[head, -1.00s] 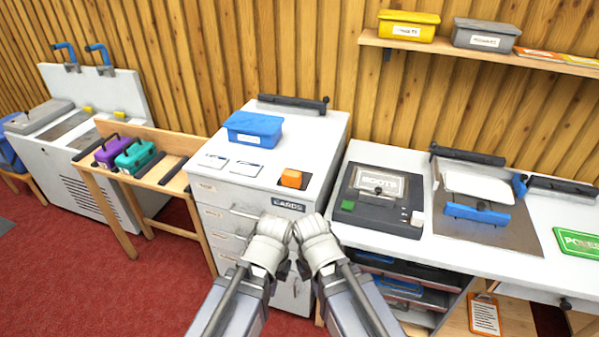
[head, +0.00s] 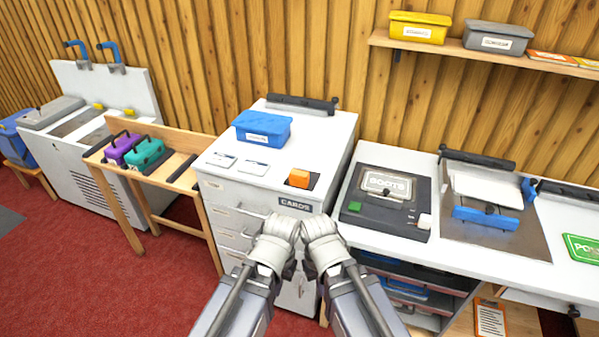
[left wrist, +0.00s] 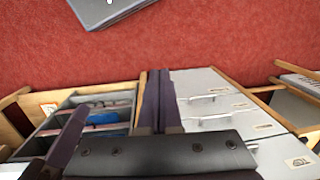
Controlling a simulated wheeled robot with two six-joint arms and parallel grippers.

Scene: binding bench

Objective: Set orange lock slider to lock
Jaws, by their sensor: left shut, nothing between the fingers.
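The orange lock slider (head: 299,178) is a small orange block on a dark plate (head: 315,181). It is at the front right of the top of the white drawer cabinet (head: 330,135), above the "CARDS" label (head: 295,204). My left gripper (head: 284,226) is shut and empty, low in front of the cabinet and apart from the slider. Its dark fingers (left wrist: 160,100) show in the left wrist view, above the floor and beside the drawers. My right gripper (head: 319,227) is close beside the left one; its fingers are hidden.
A blue box (head: 263,127) stands behind the slider. A dark press (head: 385,205) is on the white bench to the right. A wooden stand with purple (head: 120,148) and teal (head: 146,153) cases is at left. Red carpet (head: 90,260) is open in front.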

